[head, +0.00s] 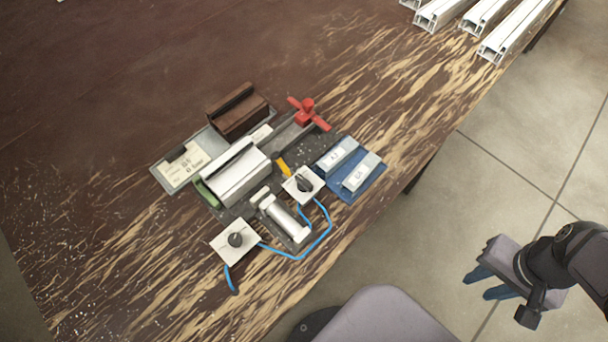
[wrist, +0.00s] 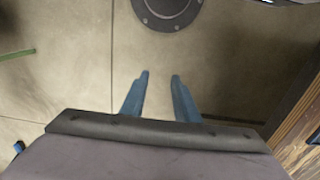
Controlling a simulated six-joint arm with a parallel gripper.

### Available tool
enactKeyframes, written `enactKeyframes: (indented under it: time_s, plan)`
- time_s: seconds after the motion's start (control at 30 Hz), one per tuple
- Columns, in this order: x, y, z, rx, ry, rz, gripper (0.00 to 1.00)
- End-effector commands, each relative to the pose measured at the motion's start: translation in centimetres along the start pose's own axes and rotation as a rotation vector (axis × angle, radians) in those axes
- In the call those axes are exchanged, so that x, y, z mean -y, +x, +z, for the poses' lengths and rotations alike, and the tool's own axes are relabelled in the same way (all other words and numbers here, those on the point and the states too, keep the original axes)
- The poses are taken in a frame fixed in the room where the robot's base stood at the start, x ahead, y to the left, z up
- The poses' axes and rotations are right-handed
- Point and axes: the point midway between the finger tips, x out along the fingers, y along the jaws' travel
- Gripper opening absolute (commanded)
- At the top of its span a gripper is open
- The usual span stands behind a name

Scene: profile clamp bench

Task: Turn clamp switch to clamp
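Two white switch boxes with dark round knobs sit at the clamp bench on the table: one (head: 236,241) at the front left, one (head: 303,185) further right. I cannot read a label on either, so I cannot tell which is the clamp switch. A silver cylinder (head: 284,218) lies between them. A silver block (head: 236,175) sits behind, on the dark fixture plate. My gripper (head: 479,284) is off the table at the right, over the floor and far from both switches. In the wrist view my gripper (wrist: 160,76) has its two blue fingers apart, with nothing between them.
A blue tray (head: 347,190) with two grey labelled blocks lies right of the fixture. A red handle (head: 308,114), a brown block (head: 238,110) and a label card (head: 184,167) surround it. A blue hose (head: 290,256) runs in front. White profiles (head: 510,32) lie at the far right.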

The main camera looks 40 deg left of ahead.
Motion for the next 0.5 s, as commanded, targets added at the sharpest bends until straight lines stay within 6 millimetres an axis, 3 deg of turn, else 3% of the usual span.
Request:
enactKeyframes:
  time_s: [0.17,0.27,0.5]
  plan:
    - [2.9,-1.8,-1.7,-0.002,-0.142,0.000,0.28]
    - [6.0,-3.4,-3.0,-0.002,-0.282,0.000,0.28]
    - [16.8,-8.0,-3.8,-0.002,-0.704,-0.001,0.28]
